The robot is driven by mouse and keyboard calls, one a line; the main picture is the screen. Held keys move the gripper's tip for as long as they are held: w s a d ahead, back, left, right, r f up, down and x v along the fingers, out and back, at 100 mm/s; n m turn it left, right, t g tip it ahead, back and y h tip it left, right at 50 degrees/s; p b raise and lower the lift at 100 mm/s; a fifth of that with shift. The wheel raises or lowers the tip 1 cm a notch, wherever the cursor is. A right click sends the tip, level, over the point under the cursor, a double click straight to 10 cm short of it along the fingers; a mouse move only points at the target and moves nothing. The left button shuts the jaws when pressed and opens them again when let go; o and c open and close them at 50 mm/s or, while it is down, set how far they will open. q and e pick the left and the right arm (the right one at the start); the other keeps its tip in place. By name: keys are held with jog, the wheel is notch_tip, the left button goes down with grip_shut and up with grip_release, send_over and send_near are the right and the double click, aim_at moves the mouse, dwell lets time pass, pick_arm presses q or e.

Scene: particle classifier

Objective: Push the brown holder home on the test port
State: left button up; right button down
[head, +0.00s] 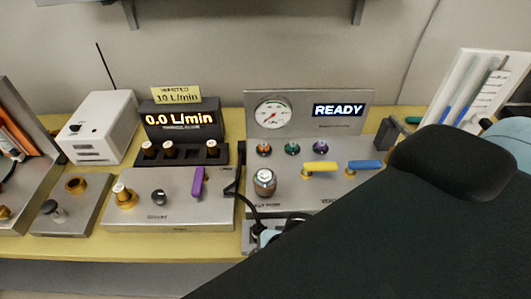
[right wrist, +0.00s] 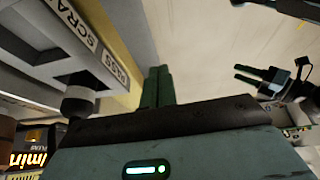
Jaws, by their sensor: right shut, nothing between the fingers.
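A brown cylinder with a pale top, which looks like the brown holder (head: 264,182), stands upright on the grey panel under the READY display (head: 338,110). I cannot tell how far down it sits, and the port under it is hidden. My right gripper shows in the right wrist view (right wrist: 157,80) with its two dark green fingers together and empty. In the head view my black arm covers most of it.
The panel carries a round gauge (head: 272,114), coloured knobs, a yellow lever (head: 320,168) and a blue lever (head: 364,166). A black cable (head: 241,190) runs left of the holder. The flow meter (head: 180,120) reads 0.0 L/min. A white box (head: 98,128) stands left.

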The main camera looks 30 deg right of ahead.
jog(key=w+r+n+g+h, duration=0.1)
jog(key=w+r+n, duration=0.7)
jog(key=n, duration=0.4)
jog(key=w+d+r+n+h, duration=0.1)
jog(key=w+d+r+n, duration=0.1)
jog(key=d+r, duration=0.2)
jog(key=w+d+r+n+g+h, duration=0.1)
jog(key=w+d+r+n, duration=0.1)
jog(key=d+r, duration=0.1)
jog(key=w+d+r+n+h, duration=0.1)
jog(key=w+d+r+n, duration=0.2)
jog(key=d+r, duration=0.1)
jog(key=shift+d+r+g, duration=0.3)
jog(key=shift+r, duration=0.15)
jog(key=shift+w+d+r, duration=0.15)
jog(key=shift+d+r, duration=0.3)
jog(key=shift+r, duration=0.05)
pick_arm(q)
jog(key=shift+w+r, duration=0.5)
jog(key=shift+r, duration=0.05)
